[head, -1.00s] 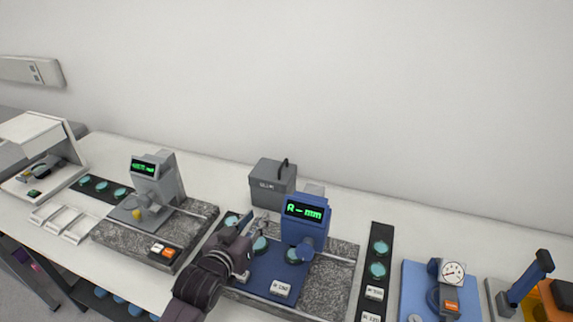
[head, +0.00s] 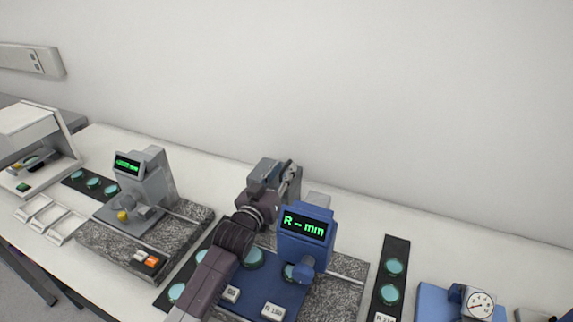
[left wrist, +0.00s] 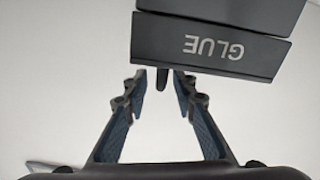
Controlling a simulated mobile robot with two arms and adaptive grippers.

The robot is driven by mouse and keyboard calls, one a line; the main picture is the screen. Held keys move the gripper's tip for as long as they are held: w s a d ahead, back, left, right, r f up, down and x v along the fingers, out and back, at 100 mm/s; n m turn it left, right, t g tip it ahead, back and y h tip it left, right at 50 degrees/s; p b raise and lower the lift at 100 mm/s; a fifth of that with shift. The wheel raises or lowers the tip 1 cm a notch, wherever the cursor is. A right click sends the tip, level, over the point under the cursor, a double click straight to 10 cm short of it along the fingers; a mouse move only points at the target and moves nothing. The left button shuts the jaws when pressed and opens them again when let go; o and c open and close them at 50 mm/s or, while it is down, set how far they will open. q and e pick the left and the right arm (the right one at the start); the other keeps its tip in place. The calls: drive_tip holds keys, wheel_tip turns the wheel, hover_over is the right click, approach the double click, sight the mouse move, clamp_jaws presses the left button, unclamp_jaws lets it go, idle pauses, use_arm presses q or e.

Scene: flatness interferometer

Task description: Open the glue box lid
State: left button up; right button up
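The grey glue box (head: 266,170) stands at the back of the table near the wall, partly hidden by my left gripper (head: 288,178). In the left wrist view, the lid (left wrist: 212,48) fills the upper right, with GLUE upside down on its front. A short dark handle (left wrist: 162,80) sticks out from the lid's edge. My left gripper (left wrist: 160,76) is open there, with one fingertip on each side of the handle. I cannot tell whether either fingertip touches it. The lid looks shut. My right gripper is in neither view.
A blue gauge with an "R-mm" display (head: 304,232) stands close right of my left arm. A grey gauge (head: 148,180) stands on a granite slab at left. A dark strip with round lenses (head: 391,275) lies at right. The table behind the gauges is mostly clear.

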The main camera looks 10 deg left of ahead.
use_arm(q)
drive_tip(key=shift+w+d, duration=0.1)
drive_tip(key=shift+w, duration=0.5)
drive_tip(key=shift+w+d, duration=0.1)
drive_tip(key=shift+w, duration=0.45)
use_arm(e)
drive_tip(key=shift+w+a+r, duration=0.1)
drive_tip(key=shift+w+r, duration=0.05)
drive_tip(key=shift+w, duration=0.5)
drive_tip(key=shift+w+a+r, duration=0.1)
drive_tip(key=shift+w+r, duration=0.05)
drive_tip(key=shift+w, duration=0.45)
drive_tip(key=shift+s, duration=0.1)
use_arm(q)
clamp_jaws()
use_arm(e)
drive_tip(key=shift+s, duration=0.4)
